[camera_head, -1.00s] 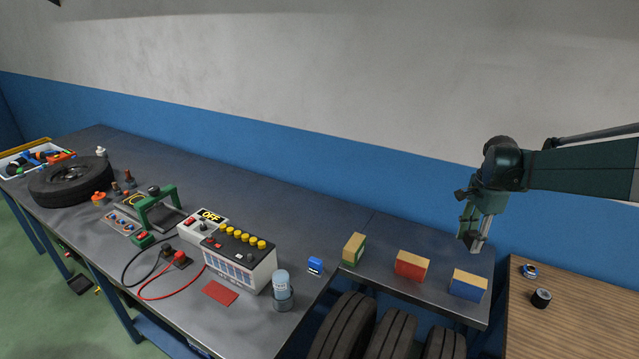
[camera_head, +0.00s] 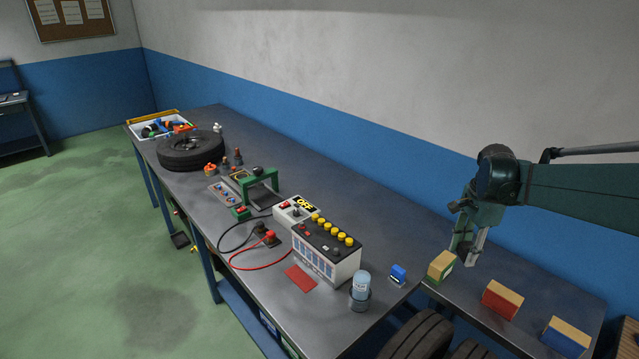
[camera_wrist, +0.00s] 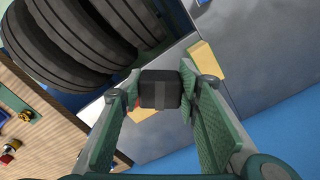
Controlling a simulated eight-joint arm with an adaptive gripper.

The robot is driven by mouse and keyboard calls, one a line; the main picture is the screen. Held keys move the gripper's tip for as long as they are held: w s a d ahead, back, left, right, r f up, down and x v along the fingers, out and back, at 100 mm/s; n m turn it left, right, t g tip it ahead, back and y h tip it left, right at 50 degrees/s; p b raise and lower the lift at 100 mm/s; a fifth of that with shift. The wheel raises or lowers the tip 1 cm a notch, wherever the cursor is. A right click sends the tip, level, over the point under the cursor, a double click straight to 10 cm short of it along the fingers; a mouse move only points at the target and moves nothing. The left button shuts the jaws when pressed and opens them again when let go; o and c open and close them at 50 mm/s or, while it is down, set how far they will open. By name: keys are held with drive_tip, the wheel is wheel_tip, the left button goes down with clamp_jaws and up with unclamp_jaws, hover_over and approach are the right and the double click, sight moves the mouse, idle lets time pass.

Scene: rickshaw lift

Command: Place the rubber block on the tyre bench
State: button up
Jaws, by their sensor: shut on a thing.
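My gripper (camera_head: 466,250) is shut on a small black block (camera_wrist: 160,90), which sits between the two green finger pads in the wrist view. I take it to be the rubber block; in the head view it is mostly hidden at the fingertips. The gripper points down near the green block with a tan top (camera_head: 441,267), at the left end of the lower bench (camera_head: 520,272). That bench has tyres (camera_head: 420,335) beneath it. The long dark bench (camera_head: 330,180) carries a black tyre (camera_head: 190,151) toward its far end.
A red block (camera_head: 502,300) and a blue block (camera_head: 566,338) stand on the lower bench. The long bench holds a battery (camera_head: 326,255), a bottle (camera_head: 360,290), a small blue item (camera_head: 398,274), cables, a green-handled device (camera_head: 260,187) and a filled tray (camera_head: 160,127). Its back strip is clear.

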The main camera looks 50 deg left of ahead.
drive_tip(key=s+a+n, duration=0.4)
drive_tip(key=s+a, duration=1.3)
drive_tip(key=a, duration=0.4)
drive_tip(key=n, duration=0.3)
hover_over(297, 301)
wheel_tip(297, 301, down, 10)
drive_tip(key=shift+f, duration=0.55)
drive_tip(key=shift+f, duration=3.15)
drive_tip(key=shift+f, duration=1.85)
drive_tip(key=shift+f, duration=0.2)
